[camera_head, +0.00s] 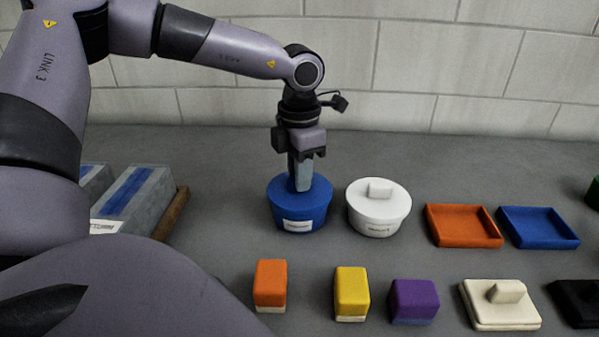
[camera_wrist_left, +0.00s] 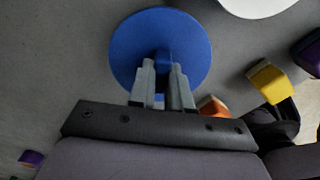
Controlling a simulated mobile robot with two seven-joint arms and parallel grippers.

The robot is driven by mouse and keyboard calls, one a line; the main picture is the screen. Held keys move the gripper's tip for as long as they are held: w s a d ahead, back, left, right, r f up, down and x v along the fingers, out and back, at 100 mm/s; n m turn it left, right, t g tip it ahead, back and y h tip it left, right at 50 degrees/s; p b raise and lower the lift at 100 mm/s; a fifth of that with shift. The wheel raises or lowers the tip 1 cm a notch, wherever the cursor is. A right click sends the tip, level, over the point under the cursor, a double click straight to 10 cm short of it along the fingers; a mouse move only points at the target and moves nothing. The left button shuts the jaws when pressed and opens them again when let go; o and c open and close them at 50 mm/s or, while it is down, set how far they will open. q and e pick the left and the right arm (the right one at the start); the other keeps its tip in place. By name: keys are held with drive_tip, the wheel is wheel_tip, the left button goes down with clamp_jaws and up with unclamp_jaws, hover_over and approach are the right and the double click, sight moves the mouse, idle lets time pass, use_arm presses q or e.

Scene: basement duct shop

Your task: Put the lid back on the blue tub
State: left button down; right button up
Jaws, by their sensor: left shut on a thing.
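The blue tub (camera_head: 319,221) stands upright on the grey surface, with a white label on its front. A round blue lid (camera_head: 282,188) covers its top, and the same lid shows as a blue disc in the left wrist view (camera_wrist_left: 130,48). I cannot tell whether a thin gap remains between lid and rim. My left gripper (camera_head: 301,181) points straight down over the lid's middle. In the left wrist view its fingers (camera_wrist_left: 163,72) are shut on the lid's small blue handle, which they partly hide. My right gripper is not in view.
A white lidded tub (camera_head: 379,213) stands close on the right. Orange (camera_head: 464,228) and blue trays (camera_head: 540,228) lie beyond it. Orange, yellow (camera_head: 351,291) and purple blocks and a cream lidded piece (camera_head: 499,304) line the front. Grey-blue blocks (camera_head: 138,196) sit at left.

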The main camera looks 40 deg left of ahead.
use_arm(q)
drive_tip(key=shift+f+b, duration=0.2)
drive_tip(key=shift+b, duration=0.65)
idle(0.6)
idle(0.4)
drive_tip(key=c, duration=0.5)
unclamp_jaws()
drive_tip(key=shift+r+p, duration=1.85)
drive_tip(key=shift+r, duration=1.7)
clamp_jaws()
